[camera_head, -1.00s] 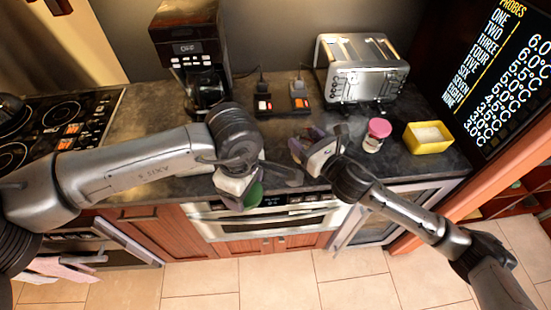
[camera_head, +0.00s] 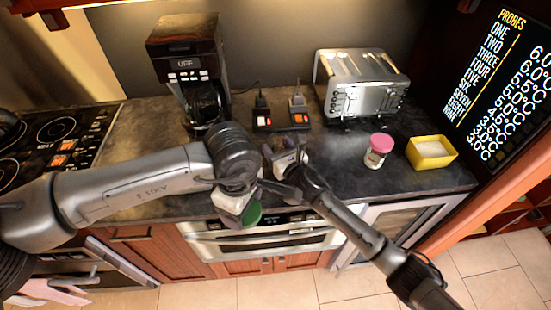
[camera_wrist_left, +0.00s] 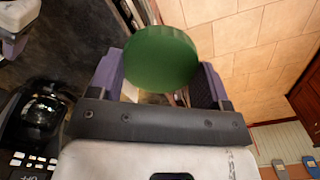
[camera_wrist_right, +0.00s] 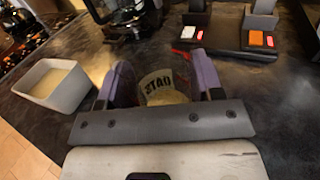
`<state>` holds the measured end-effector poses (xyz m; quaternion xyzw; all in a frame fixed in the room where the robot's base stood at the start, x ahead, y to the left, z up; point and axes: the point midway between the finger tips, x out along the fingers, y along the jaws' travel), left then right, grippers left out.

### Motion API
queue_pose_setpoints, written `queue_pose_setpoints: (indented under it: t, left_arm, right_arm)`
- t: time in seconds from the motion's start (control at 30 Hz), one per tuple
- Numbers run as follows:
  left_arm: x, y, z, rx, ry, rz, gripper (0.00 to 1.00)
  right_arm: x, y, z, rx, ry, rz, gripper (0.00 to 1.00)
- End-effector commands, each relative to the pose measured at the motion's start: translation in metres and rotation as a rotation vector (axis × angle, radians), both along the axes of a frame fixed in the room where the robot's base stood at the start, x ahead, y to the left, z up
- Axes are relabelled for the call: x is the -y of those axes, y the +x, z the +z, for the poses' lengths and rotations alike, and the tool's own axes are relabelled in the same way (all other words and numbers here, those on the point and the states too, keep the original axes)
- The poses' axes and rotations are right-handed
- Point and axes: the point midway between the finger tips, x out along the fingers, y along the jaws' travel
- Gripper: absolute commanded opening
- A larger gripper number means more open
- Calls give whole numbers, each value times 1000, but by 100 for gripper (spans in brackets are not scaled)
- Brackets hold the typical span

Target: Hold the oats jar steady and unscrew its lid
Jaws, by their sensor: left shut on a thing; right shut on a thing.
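My left gripper (camera_head: 243,206) is shut on a round green lid (camera_head: 252,214), held at the counter's front edge. In the left wrist view the lid (camera_wrist_left: 160,57) sits between the purple fingers, with no jar visible under it. My right gripper (camera_head: 270,156) is over the counter, behind and a little right of the lid. In the right wrist view it is shut on the oats jar (camera_wrist_right: 160,85), its "OATS" label upside down in the picture. The jar is apart from the lid. The head view hides most of it; whether it touches the counter, I cannot tell.
A coffee maker (camera_head: 190,65), two switch boxes (camera_head: 298,118) and a toaster (camera_head: 362,85) stand at the back. A pink-lidded jar (camera_head: 379,150) and a yellow tub (camera_head: 431,152) stand right. A pale tub (camera_wrist_right: 52,85) shows in the right wrist view.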

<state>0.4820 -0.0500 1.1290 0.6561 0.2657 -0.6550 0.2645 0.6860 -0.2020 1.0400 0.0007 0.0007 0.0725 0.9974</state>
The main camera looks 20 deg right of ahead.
Motion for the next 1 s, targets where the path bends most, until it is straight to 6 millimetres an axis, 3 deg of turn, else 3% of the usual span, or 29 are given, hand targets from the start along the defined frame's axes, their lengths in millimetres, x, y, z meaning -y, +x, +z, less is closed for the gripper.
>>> queue_pose_setpoints:
  t: [0.27, 0.53, 0.97, 1.0]
  left_arm:
    - [0, 0, -4, 0, 0, 0, 43]
    - [0, 0, -15, 0, 0, 0, 43]
    - [0, 0, -17, 0, 0, 0, 43]
    - [0, 0, -16, 0, 0, 0, 43]
  right_arm:
    - [-4, 4, -10, -1, -1, 0, 0]
    - [-5, 4, -42, -1, 2, 1, 0]
    - [-4, 4, -47, 0, -1, 1, 0]
    - [-4, 4, -47, 0, -1, 1, 62]
